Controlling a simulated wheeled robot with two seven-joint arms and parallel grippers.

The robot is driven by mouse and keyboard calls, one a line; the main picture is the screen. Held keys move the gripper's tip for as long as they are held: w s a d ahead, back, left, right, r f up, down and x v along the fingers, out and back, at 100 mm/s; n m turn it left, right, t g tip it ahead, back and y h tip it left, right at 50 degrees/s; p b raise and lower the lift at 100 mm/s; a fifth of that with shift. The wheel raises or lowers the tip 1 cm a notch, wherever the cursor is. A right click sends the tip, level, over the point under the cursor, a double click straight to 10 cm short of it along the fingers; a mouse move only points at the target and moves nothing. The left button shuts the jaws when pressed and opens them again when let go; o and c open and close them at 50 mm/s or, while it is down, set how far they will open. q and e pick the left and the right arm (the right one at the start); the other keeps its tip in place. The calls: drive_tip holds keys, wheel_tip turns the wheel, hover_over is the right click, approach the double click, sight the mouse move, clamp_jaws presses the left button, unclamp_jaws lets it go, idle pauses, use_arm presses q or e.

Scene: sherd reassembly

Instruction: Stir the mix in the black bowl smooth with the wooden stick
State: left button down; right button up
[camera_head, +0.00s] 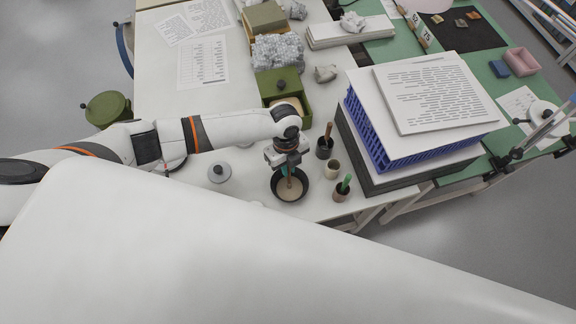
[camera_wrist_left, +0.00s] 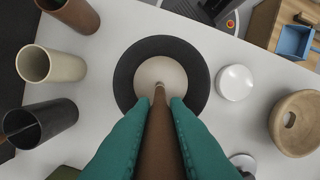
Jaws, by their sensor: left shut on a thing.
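The black bowl (camera_head: 290,196) stands on the white table near its front edge, with a pale cream mix in it. In the left wrist view the bowl (camera_wrist_left: 123,75) shows a wide dark rim around the smooth-looking mix (camera_wrist_left: 160,72). My left gripper (camera_head: 288,170) is over the bowl, its teal fingers shut on the brown wooden stick (camera_head: 290,183). In the left wrist view the stick (camera_wrist_left: 160,130) runs between the fingers, and its far tip is at the mix. How deep the tip sits, I cannot tell. My right gripper is not in view.
Right of the bowl stand a dark cup (camera_head: 324,150) with a stick, a cream cup (camera_head: 332,169) and a brown cup (camera_head: 341,193) with a green-topped tool. A lidded round item (camera_head: 219,172) is at left.

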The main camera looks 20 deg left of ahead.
use_arm(q)
drive_tip(key=shift+w+a+r+p, duration=0.1)
drive_tip(key=shift+w+r+p, duration=0.05)
drive_tip(key=shift+r+p, duration=0.95)
drive_tip(key=shift+w+a+r+p, duration=0.1)
drive_tip(key=shift+r+p, duration=0.65)
drive_tip(key=shift+r, duration=2.3)
